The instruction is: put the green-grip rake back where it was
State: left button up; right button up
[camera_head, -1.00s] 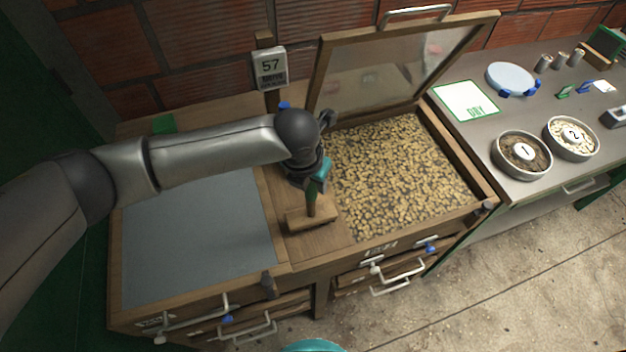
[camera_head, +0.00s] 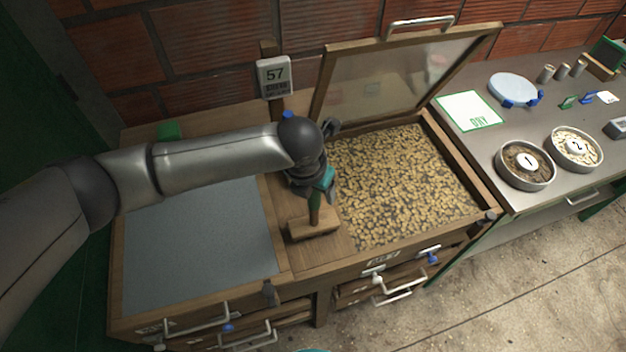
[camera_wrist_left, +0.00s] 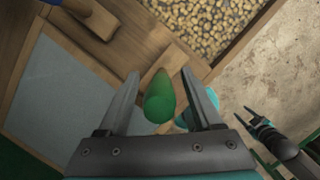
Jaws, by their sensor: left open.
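The green-grip rake stands upright, its wooden head (camera_head: 314,228) on the wooden strip between the grey panel and the bean-filled bin. Its green grip (camera_head: 315,207) points up under my left gripper (camera_head: 320,191). In the left wrist view the green grip (camera_wrist_left: 160,101) sits between the two open fingers of my left gripper (camera_wrist_left: 168,85), with gaps at both sides. The fingers are not closed on it.
The bean bin (camera_head: 405,185) has its glazed lid (camera_head: 395,80) raised. The grey panel (camera_head: 200,245) is clear. Bowls 1 (camera_head: 525,165) and 2 (camera_head: 575,148) stand on the right-hand counter.

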pick_arm(q)
jog(key=v, duration=1.2)
jog(key=shift+p, duration=0.4)
jog(key=shift+f, duration=0.15)
dwell(0.4)
